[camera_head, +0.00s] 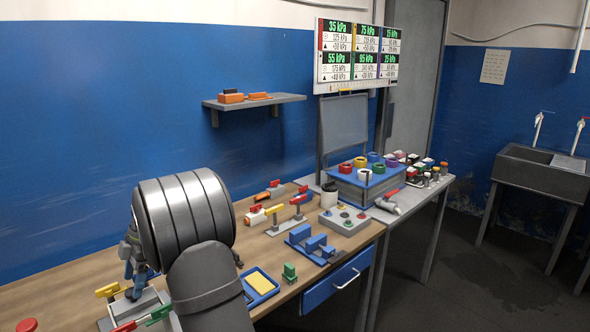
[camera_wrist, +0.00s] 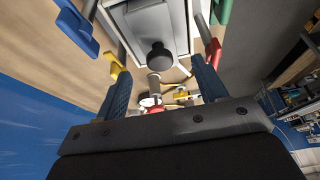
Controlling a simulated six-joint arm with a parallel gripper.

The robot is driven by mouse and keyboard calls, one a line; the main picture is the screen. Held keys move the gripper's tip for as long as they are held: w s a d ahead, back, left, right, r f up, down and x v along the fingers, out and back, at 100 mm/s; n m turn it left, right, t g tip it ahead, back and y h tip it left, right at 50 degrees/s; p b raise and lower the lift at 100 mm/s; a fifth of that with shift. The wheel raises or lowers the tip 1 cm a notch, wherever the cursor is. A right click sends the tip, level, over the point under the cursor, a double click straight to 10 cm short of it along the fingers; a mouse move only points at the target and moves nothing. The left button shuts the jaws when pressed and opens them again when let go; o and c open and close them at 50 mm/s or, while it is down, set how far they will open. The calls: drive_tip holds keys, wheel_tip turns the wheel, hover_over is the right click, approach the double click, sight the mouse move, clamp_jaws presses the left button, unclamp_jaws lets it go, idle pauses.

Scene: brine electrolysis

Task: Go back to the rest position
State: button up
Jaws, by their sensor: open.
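My gripper (camera_wrist: 162,84) shows in the wrist view with its two dark blue fingers spread apart, and nothing is held between them. Beyond the fingers are a white-and-grey apparatus (camera_wrist: 128,18) and a black round knob (camera_wrist: 159,55). In the head view my thick grey arm covers much of the left end of the wooden bench (camera_head: 60,292). Part of my gripper (camera_head: 133,262) shows to the left of the arm, above the apparatus with coloured handles. Its fingertips are small and partly hidden there.
Yellow (camera_head: 107,290), red and green (camera_head: 158,315) handles stand close to my gripper. A blue tray (camera_head: 262,291), a green piece (camera_head: 289,272) and a blue block fixture (camera_head: 310,243) lie right of my arm. A shelf (camera_head: 254,102) hangs on the wall. The air above the bench's middle is clear.

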sight(131, 291)
drive_tip(key=x, duration=0.5)
drive_tip(key=shift+s+f, duration=0.1)
drive_tip(key=shift+f, duration=0.1)
drive_tip(key=shift+r, duration=1.8)
drive_tip(key=shift+f, duration=0.1)
